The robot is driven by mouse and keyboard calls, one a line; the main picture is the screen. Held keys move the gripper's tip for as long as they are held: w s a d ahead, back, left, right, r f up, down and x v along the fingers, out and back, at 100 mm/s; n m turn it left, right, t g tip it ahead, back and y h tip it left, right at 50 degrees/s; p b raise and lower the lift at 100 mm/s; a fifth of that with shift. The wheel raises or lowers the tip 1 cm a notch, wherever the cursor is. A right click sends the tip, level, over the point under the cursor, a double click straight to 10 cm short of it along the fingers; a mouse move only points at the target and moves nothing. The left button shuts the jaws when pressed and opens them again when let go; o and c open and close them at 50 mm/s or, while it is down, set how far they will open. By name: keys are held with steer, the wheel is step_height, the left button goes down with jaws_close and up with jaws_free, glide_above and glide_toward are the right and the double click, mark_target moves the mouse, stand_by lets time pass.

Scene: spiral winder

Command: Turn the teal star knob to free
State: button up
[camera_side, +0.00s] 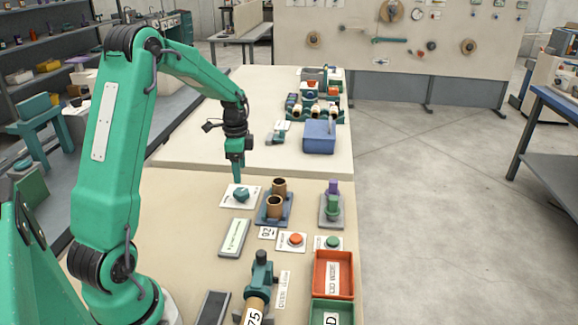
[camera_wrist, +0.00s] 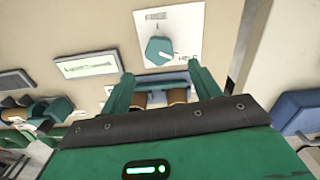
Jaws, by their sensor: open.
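The teal star knob (camera_wrist: 159,50) sits on a white plate (camera_wrist: 186,22) in the wrist view. A pale pointer mark on its right side faces the word that looks like HELD at the plate's right. In the side view the knob (camera_side: 241,195) lies on the bench, just below my gripper (camera_side: 236,176). My gripper points down and is apart from the knob. In the wrist view my gripper (camera_wrist: 161,70) has its two green fingers apart with nothing held between them.
Two brown cups on a blue base (camera_side: 288,212) stand close to the knob's right. A labelled grey plate (camera_side: 234,237) lies in front of it. An orange button (camera_side: 295,239), a green button (camera_side: 333,241) and a red tray (camera_side: 318,276) are farther right. Bench left of the knob is clear.

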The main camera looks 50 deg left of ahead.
mark_target(242, 191)
steer(key=shift+f, duration=3.75)
steer(key=shift+c, duration=0.4)
steer(key=c, duration=0.9)
